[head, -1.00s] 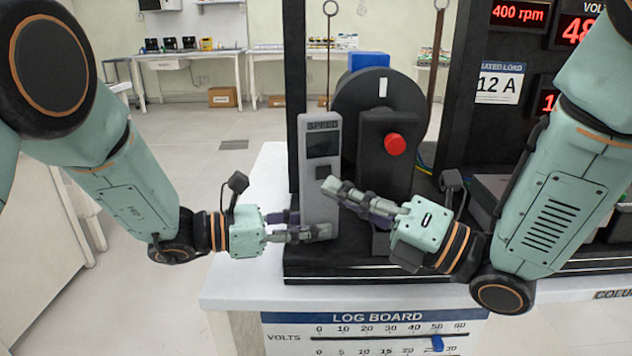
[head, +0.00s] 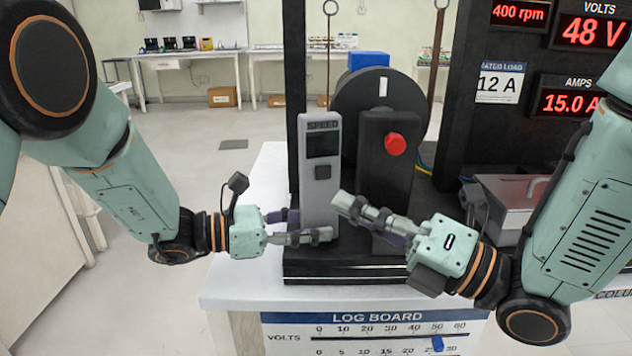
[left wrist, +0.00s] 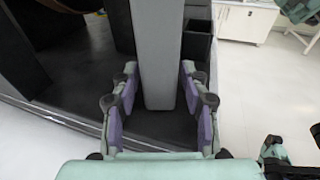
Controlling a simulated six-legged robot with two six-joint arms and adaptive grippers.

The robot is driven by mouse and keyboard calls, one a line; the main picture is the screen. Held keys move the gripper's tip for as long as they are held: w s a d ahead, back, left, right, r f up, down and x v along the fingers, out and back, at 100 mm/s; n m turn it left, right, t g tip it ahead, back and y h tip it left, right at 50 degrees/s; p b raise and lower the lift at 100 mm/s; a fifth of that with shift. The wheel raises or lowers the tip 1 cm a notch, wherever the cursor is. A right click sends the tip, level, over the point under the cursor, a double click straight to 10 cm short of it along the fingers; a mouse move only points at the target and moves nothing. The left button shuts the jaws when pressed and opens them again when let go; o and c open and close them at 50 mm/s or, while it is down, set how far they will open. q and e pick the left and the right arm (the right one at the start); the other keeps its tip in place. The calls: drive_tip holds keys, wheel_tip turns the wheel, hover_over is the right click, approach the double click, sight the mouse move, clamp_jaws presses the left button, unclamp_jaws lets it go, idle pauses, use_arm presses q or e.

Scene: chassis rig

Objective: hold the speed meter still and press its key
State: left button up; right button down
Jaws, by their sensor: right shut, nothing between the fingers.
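The speed meter (head: 311,201) is a tall grey handset standing upright, with a dark blank screen (head: 323,143) and a dark square key (head: 322,172). My left gripper (head: 310,226) is closed around its lower part from the left. In the left wrist view the grey meter (left wrist: 161,70) stands between the two fingers (left wrist: 160,88), one on each side. My right gripper (head: 345,201) is shut and empty. Its fingertips are below and to the right of the key, apart from it, with the key in full view.
A black post with a red button (head: 394,144) stands just right of the meter, before a dark wheel (head: 345,95). A black base (head: 340,272) lies under them on the white table. Red displays (head: 590,33) and a metal box (head: 508,192) are at right.

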use_arm(q)
drive_tip(key=shift+o, duration=0.7)
drive_tip(key=shift+a, duration=0.1)
